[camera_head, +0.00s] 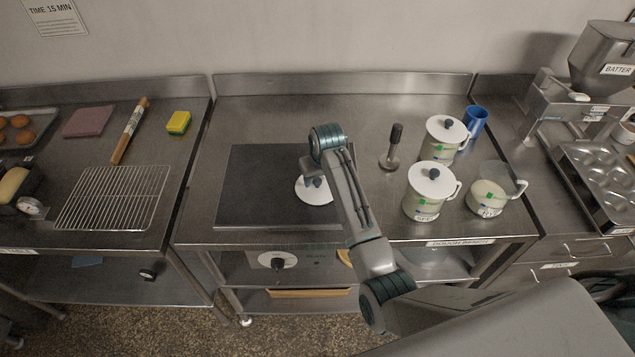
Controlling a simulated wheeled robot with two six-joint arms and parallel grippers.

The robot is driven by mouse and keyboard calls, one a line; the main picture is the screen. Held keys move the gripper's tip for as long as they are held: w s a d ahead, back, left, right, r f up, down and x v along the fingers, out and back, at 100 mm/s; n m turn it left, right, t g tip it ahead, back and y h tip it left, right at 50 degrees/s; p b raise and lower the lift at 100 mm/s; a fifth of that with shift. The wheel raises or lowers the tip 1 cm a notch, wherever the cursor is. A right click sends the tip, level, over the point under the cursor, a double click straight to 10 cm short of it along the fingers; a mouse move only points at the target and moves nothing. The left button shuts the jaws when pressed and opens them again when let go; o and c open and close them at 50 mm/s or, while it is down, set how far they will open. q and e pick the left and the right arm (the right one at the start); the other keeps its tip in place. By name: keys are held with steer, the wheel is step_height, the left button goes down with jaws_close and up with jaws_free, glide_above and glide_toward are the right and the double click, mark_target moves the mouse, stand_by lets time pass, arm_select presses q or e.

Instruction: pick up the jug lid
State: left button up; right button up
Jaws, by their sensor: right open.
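A round white jug lid (314,196) lies on the dark square mat (245,190) in the middle of the steel table. My right gripper (313,183) is over the lid, pointing down, and hides part of it. It is open; I cannot tell whether its fingers touch the lid's knob, which is hidden. A jug without a lid (487,196) stands at the table's right front. Two other jugs, one at the front (425,207) and one behind (440,152), wear white lids with dark knobs. My left gripper is out of view.
A dark-handled tool (394,148) stands right of the mat, and a blue cup (475,120) is at the back right. The left counter holds a wire rack (113,198), a rolling pin (130,132) and a yellow sponge (178,123). The table behind the mat is clear.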

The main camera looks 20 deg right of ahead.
steer(key=shift+w+f, duration=0.1)
steer(key=shift+f, duration=0.2)
steer(key=c, duration=1)
steer(key=shift+c, duration=0.3)
steer(key=shift+r, duration=0.15)
